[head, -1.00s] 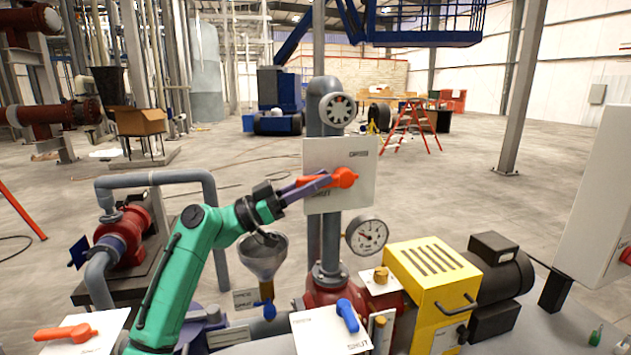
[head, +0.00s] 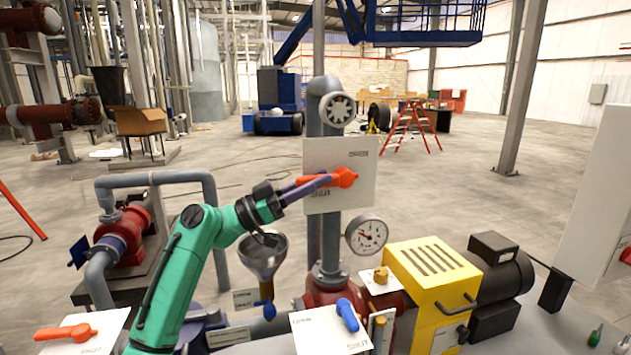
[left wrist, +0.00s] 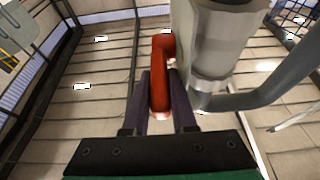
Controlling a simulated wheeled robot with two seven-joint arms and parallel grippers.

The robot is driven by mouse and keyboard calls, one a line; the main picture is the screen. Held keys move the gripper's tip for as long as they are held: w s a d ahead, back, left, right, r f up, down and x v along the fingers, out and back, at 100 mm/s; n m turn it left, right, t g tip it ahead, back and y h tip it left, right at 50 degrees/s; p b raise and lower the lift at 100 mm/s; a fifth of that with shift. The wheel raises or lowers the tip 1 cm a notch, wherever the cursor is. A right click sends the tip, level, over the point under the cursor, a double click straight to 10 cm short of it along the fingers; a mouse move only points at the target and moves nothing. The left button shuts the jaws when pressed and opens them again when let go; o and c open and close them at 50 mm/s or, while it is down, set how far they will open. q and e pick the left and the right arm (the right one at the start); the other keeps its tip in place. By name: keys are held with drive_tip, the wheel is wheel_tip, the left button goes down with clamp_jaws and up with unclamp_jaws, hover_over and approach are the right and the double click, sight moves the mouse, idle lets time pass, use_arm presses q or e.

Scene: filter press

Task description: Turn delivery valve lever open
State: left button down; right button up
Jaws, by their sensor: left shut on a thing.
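The delivery valve lever (head: 343,177) is orange-red and sits on a white plate (head: 354,201) in front of the grey vertical pipe. The plate carries lettering near its upper right and lower left. The lever lies nearly level, pointing left from its pivot. My left gripper (head: 309,186) is shut on the lever's left end. In the left wrist view the lever (left wrist: 162,70) stands between the two dark fingers of my left gripper (left wrist: 160,98). My right gripper is not in view.
A pressure gauge (head: 367,235) sits right of the pipe below the plate. A grey funnel (head: 263,253) stands below my left arm. A blue lever (head: 347,315) on a white plate and a yellow guard (head: 430,285) are in front. Another orange lever (head: 66,332) is at lower left.

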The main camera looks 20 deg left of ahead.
sight(320, 175)
use_arm(q)
drive_tip(key=shift+r, duration=0.2)
drive_tip(key=shift+r+g+y+p, duration=0.5)
drive_tip(key=shift+r+y+p, duration=0.3)
drive_tip(key=shift+p, duration=0.1)
drive_tip(key=y+p, duration=0.1)
drive_tip(key=p, duration=0.1)
drive_tip(key=r+g+y+p, duration=0.1)
drive_tip(key=p, duration=0.1)
drive_tip(key=r+y+p, duration=0.1)
drive_tip(key=p, duration=0.1)
drive_tip(key=shift+w+d+g+y, duration=0.3)
drive_tip(key=shift+d+g, duration=0.1)
drive_tip(key=shift+d+g+y+p, duration=0.1)
drive_tip(key=shift+g+y+p, duration=0.3)
drive_tip(key=shift+p, duration=0.2)
